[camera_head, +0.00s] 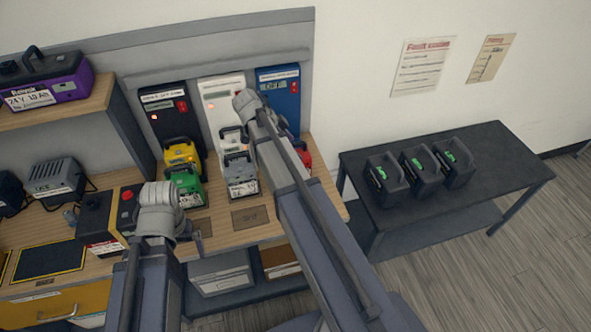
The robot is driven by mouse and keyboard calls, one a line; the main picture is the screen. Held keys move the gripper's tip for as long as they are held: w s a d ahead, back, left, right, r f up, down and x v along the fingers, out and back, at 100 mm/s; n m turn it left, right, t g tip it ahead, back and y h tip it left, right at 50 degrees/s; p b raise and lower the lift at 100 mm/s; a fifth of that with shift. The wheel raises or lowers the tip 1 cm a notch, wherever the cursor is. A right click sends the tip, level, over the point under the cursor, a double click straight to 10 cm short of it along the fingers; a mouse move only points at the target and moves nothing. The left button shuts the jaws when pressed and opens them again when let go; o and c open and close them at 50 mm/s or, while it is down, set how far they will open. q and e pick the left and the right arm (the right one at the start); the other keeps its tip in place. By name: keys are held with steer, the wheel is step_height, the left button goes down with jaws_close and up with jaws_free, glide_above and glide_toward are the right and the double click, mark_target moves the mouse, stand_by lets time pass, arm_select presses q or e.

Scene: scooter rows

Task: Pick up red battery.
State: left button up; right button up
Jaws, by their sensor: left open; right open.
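The red battery (303,154) stands on the bench under the blue charger. Only a red part shows at the right edge of my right arm, which covers the rest. My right arm crosses the view from the lower right up to a rounded grey joint in front of the white charger. My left arm rises at the lower left to a grey joint in front of a black box with a red button. I cannot make out the jaws of either gripper, and I see nothing held.
Yellow (182,154), green (187,188) and grey (240,176) batteries stand on the bench left of my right arm. Black (172,116), white (222,98) and blue (280,92) chargers stand behind. A dark table (490,175) at right carries three black holders. Floor shows at lower right.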

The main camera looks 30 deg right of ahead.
mark_target(302, 154)
steer(key=b+x, duration=0.3)
steer(key=x, duration=0.1)
steer(key=shift+s+f, duration=0.1)
steer(key=shift+f, duration=0.05)
steer(key=shift+d+f+b, duration=0.25)
steer(key=shift+d+b, duration=0.1)
steer(key=shift+b, duration=0.15)
steer(key=shift+r, duration=0.1)
jaws_close()
